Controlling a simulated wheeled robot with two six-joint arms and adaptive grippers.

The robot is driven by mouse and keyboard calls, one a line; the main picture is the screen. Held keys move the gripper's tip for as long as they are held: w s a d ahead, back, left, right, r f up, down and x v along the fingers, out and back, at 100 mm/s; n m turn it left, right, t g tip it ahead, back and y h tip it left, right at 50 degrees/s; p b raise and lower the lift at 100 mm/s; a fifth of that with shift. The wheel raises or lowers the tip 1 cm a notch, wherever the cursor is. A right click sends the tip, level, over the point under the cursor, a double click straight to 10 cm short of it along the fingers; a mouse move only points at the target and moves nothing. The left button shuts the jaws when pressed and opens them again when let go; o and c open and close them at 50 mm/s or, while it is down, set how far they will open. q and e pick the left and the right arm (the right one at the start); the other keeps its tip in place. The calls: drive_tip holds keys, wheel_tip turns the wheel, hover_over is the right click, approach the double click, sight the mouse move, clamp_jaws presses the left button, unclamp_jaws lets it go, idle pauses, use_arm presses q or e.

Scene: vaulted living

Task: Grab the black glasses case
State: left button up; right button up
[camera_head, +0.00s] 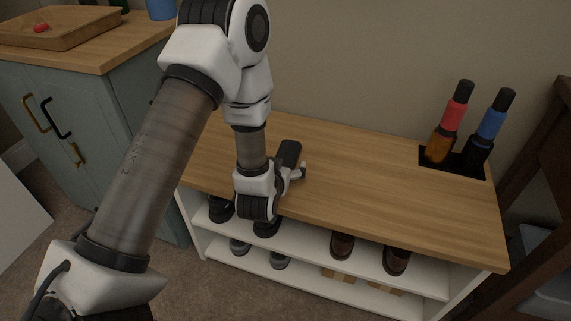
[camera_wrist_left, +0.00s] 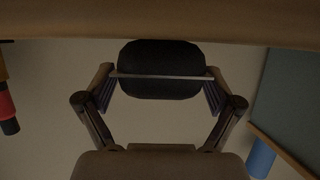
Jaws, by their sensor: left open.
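The black glasses case (camera_head: 289,151) lies on the wooden top of the shoe bench (camera_head: 370,190), just behind my left gripper. In the left wrist view the case (camera_wrist_left: 160,58) sits centred as a dark rounded shape with a thin pale line across it. My left gripper (camera_head: 299,172) is open, low at the bench top. In the wrist view its fingers (camera_wrist_left: 161,88) stand apart on either side of the case. Whether they touch it, I cannot tell. My left wrist hides part of the case in the head view. My right gripper is not in view.
Two bottles, one red and amber (camera_head: 450,125) and one blue and black (camera_head: 487,132), stand in a dark recess at the bench's right end. Shoes (camera_head: 342,244) fill the shelves below. A green cabinet (camera_head: 95,120) with a wooden tray (camera_head: 60,28) stands left. The bench's middle is clear.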

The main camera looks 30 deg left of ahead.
use_arm(q)
drive_tip(key=c, duration=1.3)
drive_tip(key=shift+r, duration=0.15)
